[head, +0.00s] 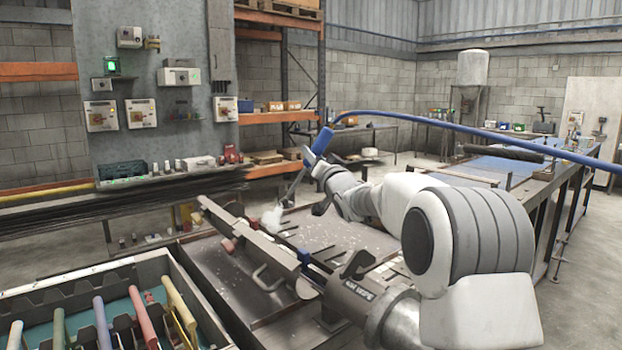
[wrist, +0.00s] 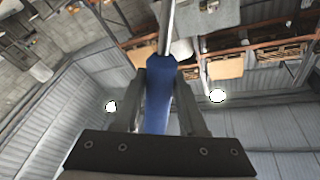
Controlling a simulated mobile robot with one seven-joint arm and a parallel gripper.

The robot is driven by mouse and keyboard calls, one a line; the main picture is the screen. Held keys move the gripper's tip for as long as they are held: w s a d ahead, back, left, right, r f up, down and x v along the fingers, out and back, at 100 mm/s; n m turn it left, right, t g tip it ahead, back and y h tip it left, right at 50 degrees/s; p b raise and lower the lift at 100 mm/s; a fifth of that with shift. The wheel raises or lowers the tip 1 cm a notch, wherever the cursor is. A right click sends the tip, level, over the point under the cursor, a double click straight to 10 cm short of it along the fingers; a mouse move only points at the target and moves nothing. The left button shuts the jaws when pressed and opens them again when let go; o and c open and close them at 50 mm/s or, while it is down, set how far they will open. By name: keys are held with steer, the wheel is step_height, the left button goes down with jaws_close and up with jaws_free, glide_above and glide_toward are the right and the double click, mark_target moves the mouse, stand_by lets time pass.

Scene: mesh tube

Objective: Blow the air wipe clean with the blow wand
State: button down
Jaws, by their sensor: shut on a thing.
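My gripper (head: 316,164) is shut on the blue handle of the blow wand (head: 322,140), raised over the metal-topped bench. In the wrist view, the blue handle (wrist: 158,105) sits between the two fingers of my gripper (wrist: 161,80), and its thin metal tube runs up out of the picture. In the head view the tube slants down and left toward a pale, whitish puff or lump (head: 272,217) above a long grey trough (head: 255,245). The air wipe is not clearly told apart from the trough's fittings; a small blue part (head: 303,256) shows there.
A blue hose (head: 450,125) arches from the wand to the right, above my arm. Pale flecks lie on the bench top (head: 325,228). A rack of coloured-handled tools (head: 120,325) stands at the front left. A control panel (head: 150,90) stands behind on the left.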

mark_target(305, 168)
steer(key=shift+s+d+r+t+b, duration=0.15)
steer(key=shift+s+t+b, duration=0.2)
steer(key=shift+b, duration=0.6)
steer(key=shift+w+a+f+b, duration=0.15)
steer(key=shift+a+f+b, duration=0.45)
steer(key=shift+f+b, duration=0.25)
steer(key=shift+w+a+f+b, duration=0.15)
steer(key=shift+a+f+b, duration=0.5)
steer(key=shift+f, duration=0.3)
steer(key=shift+r, duration=0.15)
